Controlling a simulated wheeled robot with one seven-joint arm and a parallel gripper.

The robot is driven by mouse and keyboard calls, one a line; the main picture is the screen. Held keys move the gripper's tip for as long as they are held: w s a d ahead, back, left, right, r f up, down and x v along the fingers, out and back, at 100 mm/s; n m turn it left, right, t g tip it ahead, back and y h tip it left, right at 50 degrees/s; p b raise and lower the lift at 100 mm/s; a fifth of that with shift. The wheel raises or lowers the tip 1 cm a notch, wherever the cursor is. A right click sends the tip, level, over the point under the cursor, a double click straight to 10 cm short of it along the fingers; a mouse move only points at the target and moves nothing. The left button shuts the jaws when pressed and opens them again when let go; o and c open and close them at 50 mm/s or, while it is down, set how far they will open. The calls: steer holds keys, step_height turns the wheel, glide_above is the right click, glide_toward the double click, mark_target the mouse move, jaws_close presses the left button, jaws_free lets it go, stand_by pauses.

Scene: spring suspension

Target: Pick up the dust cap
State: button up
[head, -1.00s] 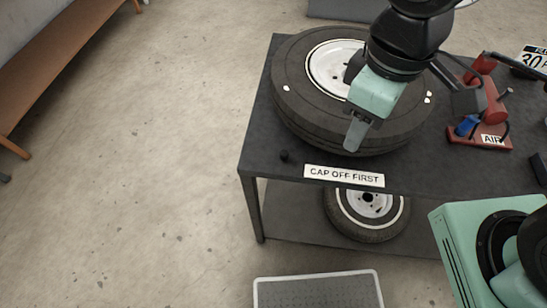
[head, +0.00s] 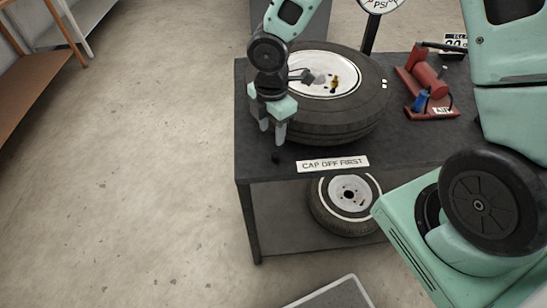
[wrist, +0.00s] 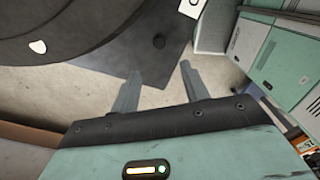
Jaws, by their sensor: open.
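The dust cap (head: 275,158) is a small black knob standing on the dark bench top near its front left corner, left of the "CAP OFF FIRST" label (head: 332,164). In the wrist view the cap (wrist: 158,41) is a dark round spot beyond the fingertips, roughly centred between them. My gripper (head: 273,134) points down with two grey fingers apart and nothing between them. It is at the tire's left front side, just above and behind the cap in the head view. In the wrist view my gripper (wrist: 160,70) is open and apart from the cap.
A large tire (head: 350,118) with a white rim lies on the bench (head: 415,155), close beside my gripper. A red air pump (head: 430,84) and a PSI gauge (head: 380,5) stand farther right and back. Another wheel (head: 345,200) is under the bench. Floor at left is clear.

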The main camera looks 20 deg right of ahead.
glide_above(275, 155)
steer(key=f, duration=0.2)
steer(key=a+f, duration=0.1)
steer(key=f, duration=0.1)
steer(key=shift+w+d+f, duration=0.1)
steer(key=shift+d+f, duration=0.05)
steer(key=shift+f, duration=0.8)
steer(key=shift+s+d+f, duration=0.1)
steer(key=shift+d+f, duration=0.1)
steer(key=shift+f, duration=0.75)
steer(key=shift+w+d+f, duration=0.1)
steer(key=shift+d+f, duration=0.05)
steer(key=shift+f, duration=0.8)
jaws_close()
